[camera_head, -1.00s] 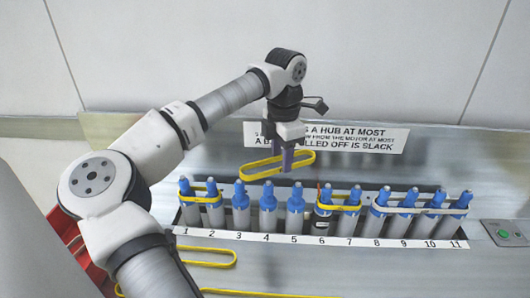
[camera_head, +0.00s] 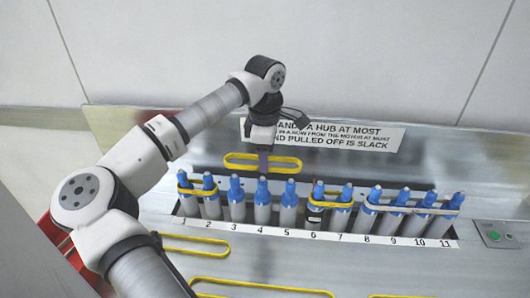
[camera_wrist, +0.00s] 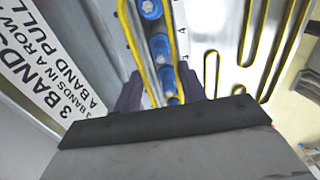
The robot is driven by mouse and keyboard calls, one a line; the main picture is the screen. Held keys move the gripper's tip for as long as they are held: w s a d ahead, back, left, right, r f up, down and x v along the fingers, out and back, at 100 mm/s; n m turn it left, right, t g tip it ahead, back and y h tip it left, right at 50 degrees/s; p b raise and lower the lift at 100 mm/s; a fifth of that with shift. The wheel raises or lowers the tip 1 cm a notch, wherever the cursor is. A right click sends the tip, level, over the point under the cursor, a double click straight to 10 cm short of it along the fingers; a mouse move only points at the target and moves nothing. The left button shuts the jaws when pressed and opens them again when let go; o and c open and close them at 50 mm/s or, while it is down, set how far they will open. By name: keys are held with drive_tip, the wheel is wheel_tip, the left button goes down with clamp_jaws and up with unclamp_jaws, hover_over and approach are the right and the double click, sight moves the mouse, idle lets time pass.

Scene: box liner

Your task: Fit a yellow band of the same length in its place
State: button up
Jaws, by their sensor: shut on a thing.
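My gripper (camera_head: 263,160) is shut on a yellow band (camera_head: 290,164), a long loop held level above and behind the bare hubs. The held band also shows in the wrist view (camera_wrist: 137,50), with blue-topped hubs beneath it. A row of blue-topped hubs (camera_head: 262,190) stands in a slot, numbered 1 to 11. One yellow band (camera_head: 197,191) spans hubs 1 and 2. Another (camera_head: 330,204) spans hubs 6 and 7. Hubs 3, 4 and 5 carry no band.
Loose yellow bands lie on the metal table in front, at the left (camera_head: 195,251), the middle (camera_head: 262,287) and cut off at the lower right (camera_head: 390,296). A printed sign (camera_head: 345,133) leans behind the hubs. A control box (camera_head: 500,234) with a green button sits right.

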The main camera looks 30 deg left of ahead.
sight(265, 179)
drive_tip(key=shift+f+b, duration=2.75)
drive_tip(key=shift+f, duration=1.45)
drive_tip(key=o, duration=1)
drive_tip(key=shift+o, duration=0.2)
drive_tip(key=shift+r, duration=0.15)
wheel_tip(265, 179, up, 14)
drive_tip(key=b, duration=0.2)
drive_tip(key=shift+f, duration=0.2)
